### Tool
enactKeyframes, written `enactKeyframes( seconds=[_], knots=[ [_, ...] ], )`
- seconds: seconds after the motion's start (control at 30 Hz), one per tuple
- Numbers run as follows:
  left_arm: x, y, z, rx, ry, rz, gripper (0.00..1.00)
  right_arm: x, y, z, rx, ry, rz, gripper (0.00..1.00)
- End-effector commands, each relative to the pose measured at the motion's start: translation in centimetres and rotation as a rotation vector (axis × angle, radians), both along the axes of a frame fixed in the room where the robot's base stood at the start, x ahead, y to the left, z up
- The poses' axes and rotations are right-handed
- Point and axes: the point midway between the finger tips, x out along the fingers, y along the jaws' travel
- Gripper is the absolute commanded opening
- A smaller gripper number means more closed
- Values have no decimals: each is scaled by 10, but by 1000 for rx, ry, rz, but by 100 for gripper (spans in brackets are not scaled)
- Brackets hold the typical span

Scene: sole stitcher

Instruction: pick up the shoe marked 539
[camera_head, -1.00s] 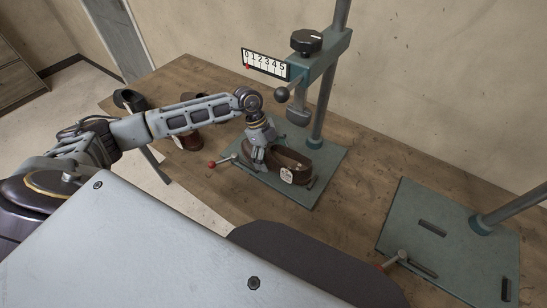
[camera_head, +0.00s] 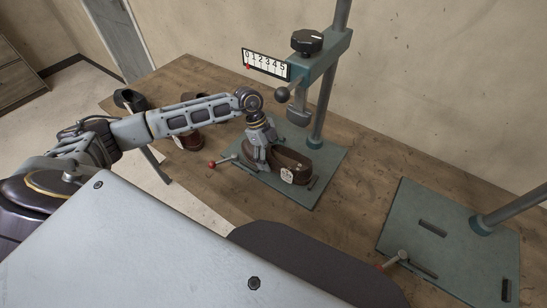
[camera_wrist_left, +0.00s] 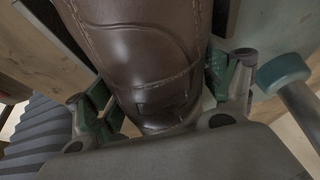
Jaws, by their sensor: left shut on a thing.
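A brown leather shoe (camera_head: 291,161) with a white tag (camera_head: 287,174) is on the green base plate of the stitching machine (camera_head: 318,189). The tag's marking is too small to read. My left gripper (camera_head: 262,158) is shut on the brown shoe, over its left end. In the left wrist view the shoe (camera_wrist_left: 150,55) lies between the two green-padded fingers (camera_wrist_left: 165,92), one on each side. I cannot tell whether the shoe's sole touches the plate. My right gripper is not in view.
The machine's column (camera_head: 325,95) and head with a dial (camera_head: 306,41) stand close behind the shoe. A red-knobbed lever (camera_head: 212,164) is at the plate's left. Other shoes (camera_head: 188,138) stand behind my arm. A second plate (camera_head: 440,215) is at the right.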

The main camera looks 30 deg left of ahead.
Motion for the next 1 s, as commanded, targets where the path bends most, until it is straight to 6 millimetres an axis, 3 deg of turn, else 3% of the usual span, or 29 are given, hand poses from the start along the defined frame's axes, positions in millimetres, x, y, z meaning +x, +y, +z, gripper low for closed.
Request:
enactKeyframes(
  seconds=[0.37,0.67,1.0],
  knots=[
    [1,0,13,-1,-2,0,45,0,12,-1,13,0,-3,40],
    [1,0,52,0,-3,-2,45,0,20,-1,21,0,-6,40],
    [1,0,94,1,-3,-1,45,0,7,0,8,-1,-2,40]
  ],
)
